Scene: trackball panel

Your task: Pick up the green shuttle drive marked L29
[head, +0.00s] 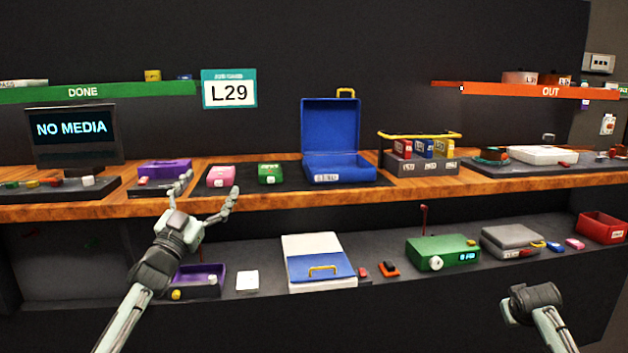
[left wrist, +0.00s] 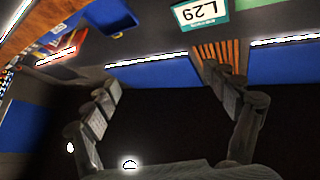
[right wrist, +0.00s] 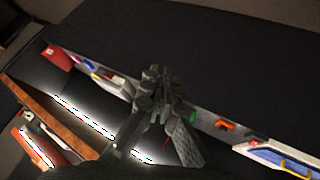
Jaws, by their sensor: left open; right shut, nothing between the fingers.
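A small green drive (head: 270,174) sits on the dark mat on the wooden bench, left of the open blue case (head: 338,130). Its marking is too small to read. A pink drive (head: 220,176) stands just left of it. A job card (head: 229,89) on the back wall reads L29; it also shows upside down in the left wrist view (left wrist: 201,11). My left gripper (head: 210,186) is open and empty, in front of the bench near the pink drive, left of the green one. My right gripper (right wrist: 155,78) is shut and empty, away at the lower right.
A purple tray (head: 165,169) and a NO MEDIA monitor (head: 72,135) stand at left. A grey rack (head: 420,162) of coloured drives stands right of the case. The lower shelf holds a green unit (head: 443,252) and a white-and-blue case (head: 318,262). DONE and OUT shelves hang above.

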